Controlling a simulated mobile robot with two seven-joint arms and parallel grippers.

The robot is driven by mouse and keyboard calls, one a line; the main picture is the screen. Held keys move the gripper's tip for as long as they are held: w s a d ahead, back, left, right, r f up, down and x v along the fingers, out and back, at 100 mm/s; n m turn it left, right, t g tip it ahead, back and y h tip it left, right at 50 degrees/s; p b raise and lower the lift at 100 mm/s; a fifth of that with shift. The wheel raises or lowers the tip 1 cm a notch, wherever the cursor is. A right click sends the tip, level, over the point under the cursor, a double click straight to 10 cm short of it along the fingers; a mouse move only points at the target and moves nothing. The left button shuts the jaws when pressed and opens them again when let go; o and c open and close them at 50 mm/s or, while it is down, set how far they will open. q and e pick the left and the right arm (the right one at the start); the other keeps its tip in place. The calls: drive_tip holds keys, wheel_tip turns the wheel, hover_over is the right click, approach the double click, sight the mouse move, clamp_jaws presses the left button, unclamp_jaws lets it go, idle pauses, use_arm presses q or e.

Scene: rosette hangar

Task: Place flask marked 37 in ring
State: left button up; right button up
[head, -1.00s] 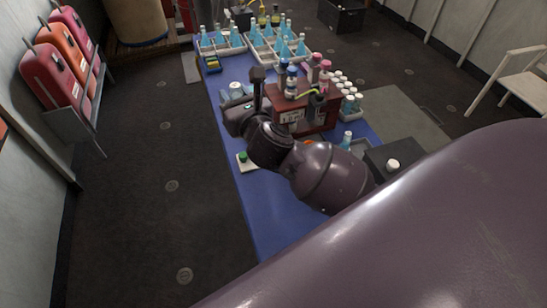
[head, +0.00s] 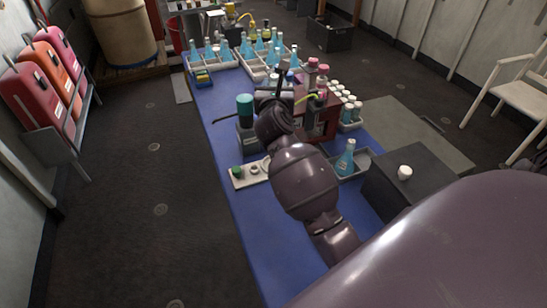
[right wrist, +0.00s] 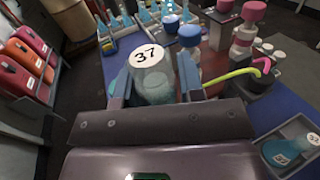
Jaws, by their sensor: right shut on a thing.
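The flask marked 37 (right wrist: 154,82) is clear with a white round label and bluish contents. In the right wrist view it sits between the fingers of my right gripper (right wrist: 152,84), which is shut on it. In the head view my right gripper (head: 278,98) is above the blue table, near the dark red rack, and the flask there is mostly hidden. I cannot make out the ring for certain. A white plate with a green knob (head: 237,171) lies in front of the gripper, partly hidden by my arm. My left gripper is not in view.
A teal-topped grey device (head: 244,106) stands left of the gripper. The red rack (head: 325,122) holds bottles. The blue table (head: 262,236) is clear in front.

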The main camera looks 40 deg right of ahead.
wheel_tip(320, 180, down, 19)
drive_tip(key=b, duration=0.7)
drive_tip(key=shift+r, duration=0.15)
drive_tip(key=shift+f+b, duration=0.35)
drive_tip(key=shift+f, duration=0.1)
drive_tip(key=shift+r, duration=0.2)
drive_tip(key=shift+f, duration=0.2)
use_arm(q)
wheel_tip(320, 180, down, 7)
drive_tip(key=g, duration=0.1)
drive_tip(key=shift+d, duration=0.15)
use_arm(e)
drive_tip(key=o, duration=1)
drive_tip(key=shift+o, duration=0.2)
